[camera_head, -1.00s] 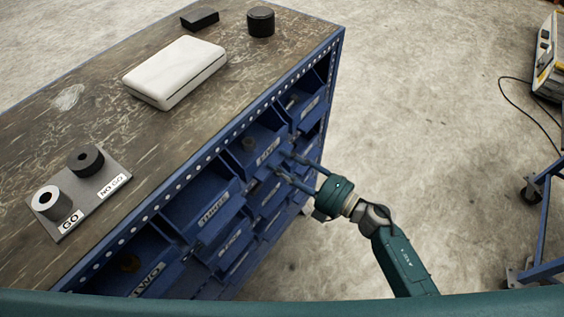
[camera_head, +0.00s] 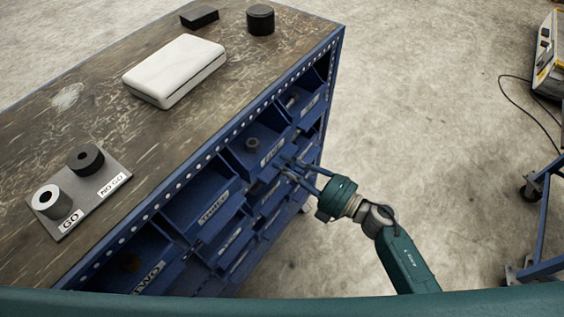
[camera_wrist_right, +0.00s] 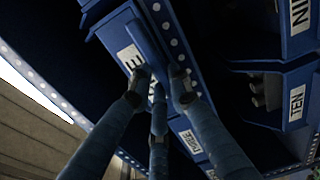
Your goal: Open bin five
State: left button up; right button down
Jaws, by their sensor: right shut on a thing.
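Bin five (camera_head: 258,133) is a blue open-topped bin in the upper row of the cabinet, with a dark ring-shaped part inside and a white label partly covered. My right gripper (camera_head: 281,166) reaches the bin front from the lower right. In the right wrist view my right gripper (camera_wrist_right: 160,86) has its blue fingers closed around a raised blue piece on the bin front (camera_wrist_right: 112,31), beside the label, of which only an end letter shows clearly. My left gripper is not in view.
The blue cabinet's neighbouring bins include bin three (camera_head: 212,208) and bin two (camera_head: 150,277). Bin ten (camera_wrist_right: 297,103) shows in the wrist view. A white case (camera_head: 175,72) and a gauge plate (camera_head: 100,200) rest on top. Floor right of the cabinet is mostly clear.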

jog(key=v, duration=1.4)
jog(key=shift+s+d, duration=0.25)
jog(key=shift+d, duration=0.1)
jog(key=c, duration=1.6)
grip_release()
jog(key=v, duration=1.2)
